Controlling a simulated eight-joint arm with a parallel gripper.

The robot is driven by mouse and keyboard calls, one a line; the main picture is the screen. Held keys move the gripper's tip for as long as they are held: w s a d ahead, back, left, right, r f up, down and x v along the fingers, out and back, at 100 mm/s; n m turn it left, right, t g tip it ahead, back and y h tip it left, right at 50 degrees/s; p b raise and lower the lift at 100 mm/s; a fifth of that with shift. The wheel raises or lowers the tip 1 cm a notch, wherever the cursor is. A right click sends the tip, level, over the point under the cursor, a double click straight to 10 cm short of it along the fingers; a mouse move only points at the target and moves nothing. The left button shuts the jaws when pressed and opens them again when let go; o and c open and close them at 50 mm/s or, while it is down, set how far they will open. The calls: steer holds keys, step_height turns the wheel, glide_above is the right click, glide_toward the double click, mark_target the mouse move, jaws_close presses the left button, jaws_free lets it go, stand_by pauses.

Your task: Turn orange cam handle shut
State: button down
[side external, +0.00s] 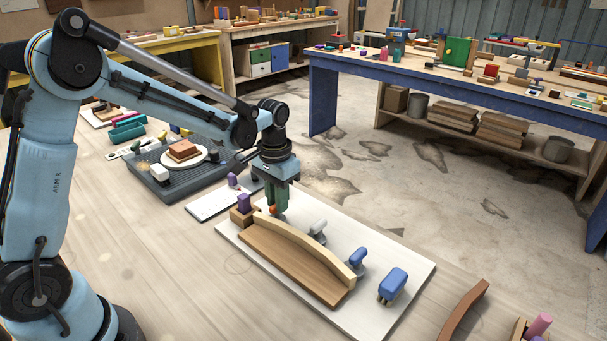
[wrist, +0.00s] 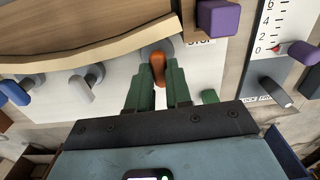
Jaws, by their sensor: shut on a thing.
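The orange cam handle (wrist: 158,68) sits beside the pale curved stringer strip (wrist: 110,57), close to the stop end of the white board. It also shows as a small orange spot in the side external view (side external: 272,209). My gripper (wrist: 158,85) has its green fingers on both sides of the handle and is shut on it. In the side external view my gripper (side external: 273,205) reaches down at the far end of the strip. The strip curves along a brown wooden form (side external: 290,262). The cam's base is partly hidden by the handle and fingers.
Grey cam (side external: 318,230) and blue cam (side external: 357,258) stand along the strip's outer side. A larger blue block (side external: 393,285) stands on the white board (side external: 375,315). A purple block (wrist: 218,17) is close to my gripper. A scale card (wrist: 285,45) lies beyond it.

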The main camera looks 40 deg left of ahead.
stand_by(0.6)
steer(key=c, duration=1.3)
jaws_free()
steer(key=shift+r, duration=0.15)
step_height(320, 180, up, 12)
steer(key=shift+f, duration=0.1)
steer(key=shift+s, duration=0.1)
steer(key=s+d+f+t, duration=0.1)
steer(key=s+t, duration=0.1)
steer(key=s, duration=0.2)
steer(key=s+f+t, duration=0.1)
steer(key=s+t, duration=0.1)
steer(key=s, duration=0.3)
steer(key=s+d+f+t, duration=0.1)
steer(key=s+t, duration=0.2)
steer(key=s, duration=0.1)
steer(key=shift+s+d, duration=0.15)
steer(key=shift+d, duration=0.2)
